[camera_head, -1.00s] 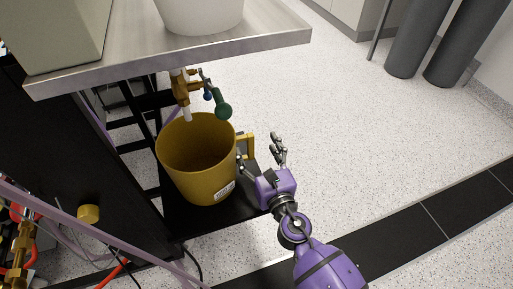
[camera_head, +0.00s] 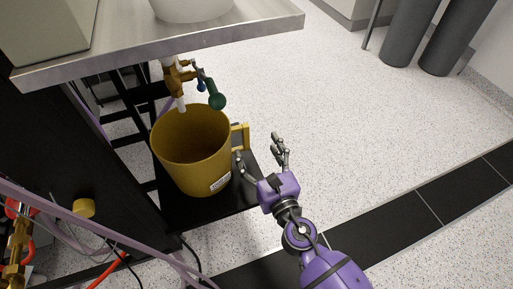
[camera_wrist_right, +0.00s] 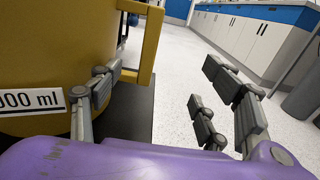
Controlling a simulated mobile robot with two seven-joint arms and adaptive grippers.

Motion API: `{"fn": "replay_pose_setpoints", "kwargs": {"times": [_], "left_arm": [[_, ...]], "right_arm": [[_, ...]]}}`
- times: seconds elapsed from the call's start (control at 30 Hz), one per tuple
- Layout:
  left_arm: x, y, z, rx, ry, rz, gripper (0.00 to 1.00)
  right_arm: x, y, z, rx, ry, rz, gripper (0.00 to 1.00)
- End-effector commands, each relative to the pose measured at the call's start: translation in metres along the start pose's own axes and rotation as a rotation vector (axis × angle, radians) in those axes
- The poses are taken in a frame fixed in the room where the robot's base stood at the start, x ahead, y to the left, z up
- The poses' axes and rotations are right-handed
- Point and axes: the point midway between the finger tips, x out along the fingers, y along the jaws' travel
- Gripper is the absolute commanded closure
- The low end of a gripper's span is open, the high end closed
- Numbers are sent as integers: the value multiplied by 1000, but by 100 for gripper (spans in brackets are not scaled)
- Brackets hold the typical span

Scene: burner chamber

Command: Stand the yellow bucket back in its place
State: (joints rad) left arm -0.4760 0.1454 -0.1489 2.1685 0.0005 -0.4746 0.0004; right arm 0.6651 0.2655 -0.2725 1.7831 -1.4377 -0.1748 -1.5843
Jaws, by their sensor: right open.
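The yellow bucket (camera_head: 195,165) stands upright on a black platform (camera_head: 215,207), below a brass tap with a green handle (camera_head: 217,101). Its open mouth faces up and looks empty. Its handle (camera_head: 241,138) points right, towards my right gripper (camera_head: 261,150). That gripper is open and empty, to the right of the bucket, with one finger close to the handle. In the right wrist view the bucket (camera_wrist_right: 45,50) fills the left side and its handle (camera_wrist_right: 152,45) shows beyond the left finger. The spread fingers (camera_wrist_right: 165,82) hold nothing. My left gripper is not visible.
A steel tabletop (camera_head: 160,50) overhangs the bucket from above. A black frame with hoses, cables and a yellow knob (camera_head: 84,207) stands to the left. Grey cylinders (camera_head: 455,38) stand at the back right. The speckled floor (camera_head: 350,120) to the right is clear.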

Motion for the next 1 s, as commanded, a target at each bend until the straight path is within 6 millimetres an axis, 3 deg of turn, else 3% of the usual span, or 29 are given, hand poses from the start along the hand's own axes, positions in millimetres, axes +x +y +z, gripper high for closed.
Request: {"fn": "replay_pose_setpoints", "kwargs": {"times": [1.0], "left_arm": [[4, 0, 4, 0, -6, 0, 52]], "right_arm": [[-40, 0, 0, 0, 1, 0, 30]]}}
